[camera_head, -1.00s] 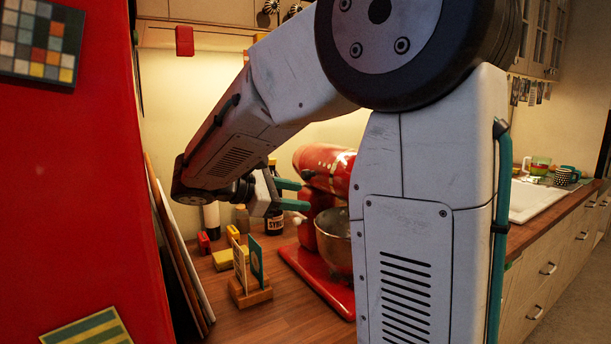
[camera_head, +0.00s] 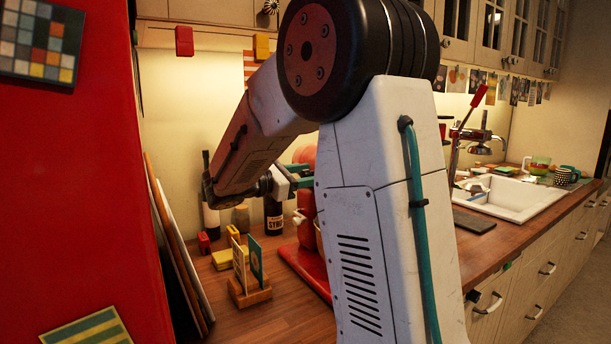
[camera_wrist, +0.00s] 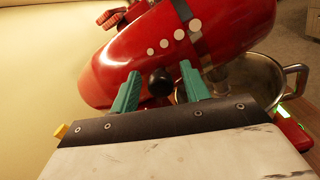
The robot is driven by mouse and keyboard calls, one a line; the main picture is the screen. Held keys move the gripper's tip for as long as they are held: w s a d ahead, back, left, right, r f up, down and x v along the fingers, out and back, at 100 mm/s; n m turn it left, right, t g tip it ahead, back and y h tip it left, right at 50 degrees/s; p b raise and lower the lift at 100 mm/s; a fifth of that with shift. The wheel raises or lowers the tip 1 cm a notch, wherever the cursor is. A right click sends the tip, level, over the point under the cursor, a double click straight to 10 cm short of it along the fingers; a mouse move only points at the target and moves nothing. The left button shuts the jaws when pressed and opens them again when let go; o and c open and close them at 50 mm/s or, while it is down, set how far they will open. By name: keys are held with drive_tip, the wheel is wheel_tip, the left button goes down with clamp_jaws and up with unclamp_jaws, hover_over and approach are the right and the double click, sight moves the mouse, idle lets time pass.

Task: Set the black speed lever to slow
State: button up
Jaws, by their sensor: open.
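The red stand mixer (camera_head: 306,204) is on the counter in the head view, with my arm covering most of it. In the wrist view its red head (camera_wrist: 120,75) fills the upper middle, with a row of pale dots on its side. The black ball knob of the speed lever (camera_wrist: 160,82) stands out from that side. My gripper (camera_wrist: 158,82) has teal fingers, open, one on each side of the knob; I cannot tell whether either touches it. In the head view my gripper (camera_head: 299,175) is at the mixer's left side.
A metal bowl (camera_wrist: 262,80) with a handle is under the mixer head. A wooden card holder (camera_head: 250,292), yellow blocks (camera_head: 223,260) and a dark bottle (camera_head: 273,220) are on the counter to the left. The white sink (camera_head: 515,198) is at right.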

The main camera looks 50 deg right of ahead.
clamp_jaws()
drive_tip(key=shift+s+a, duration=0.25)
drive_tip(key=shift+s, duration=0.75)
unclamp_jaws()
drive_tip(key=v, duration=0.7)
drive_tip(key=shift+a, duration=0.35)
